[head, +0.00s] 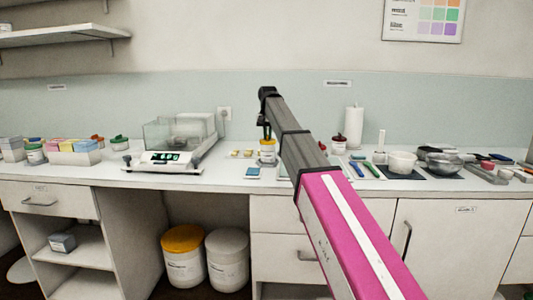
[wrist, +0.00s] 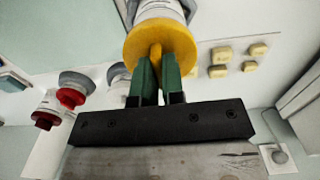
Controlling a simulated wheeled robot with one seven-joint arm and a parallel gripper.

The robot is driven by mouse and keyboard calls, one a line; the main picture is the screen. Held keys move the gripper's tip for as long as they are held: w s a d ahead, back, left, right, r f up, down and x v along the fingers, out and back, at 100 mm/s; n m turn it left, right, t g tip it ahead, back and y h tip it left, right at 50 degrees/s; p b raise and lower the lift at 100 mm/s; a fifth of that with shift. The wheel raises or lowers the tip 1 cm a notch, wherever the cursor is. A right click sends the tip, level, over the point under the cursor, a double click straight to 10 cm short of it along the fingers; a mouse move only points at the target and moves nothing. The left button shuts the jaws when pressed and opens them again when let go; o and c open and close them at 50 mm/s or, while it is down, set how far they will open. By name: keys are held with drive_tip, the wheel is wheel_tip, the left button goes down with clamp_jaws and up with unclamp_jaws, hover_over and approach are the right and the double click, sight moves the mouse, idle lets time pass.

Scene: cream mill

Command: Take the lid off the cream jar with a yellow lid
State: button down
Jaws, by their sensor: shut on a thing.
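The cream jar (head: 267,157) is white with a yellow lid (head: 267,141) and stands upright on the bench, right of the balance. In the wrist view the yellow lid (wrist: 150,38) sits against the white jar body (wrist: 160,9), and I see no clear gap between them. My gripper (wrist: 156,62) has its green fingers shut on the lid's raised yellow knob. In the head view my gripper (head: 267,134) comes down on the jar from above. The fingers partly hide the knob.
A balance with glass walls (head: 172,159) stands left of the jar. Small yellow blocks (wrist: 219,54) lie close by. Red-lidded jars (wrist: 72,92) stand nearby; one (head: 339,145) shows right of my arm. A blue-topped item (head: 253,173) lies near the bench's front edge.

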drive_tip(key=shift+r, duration=1.5)
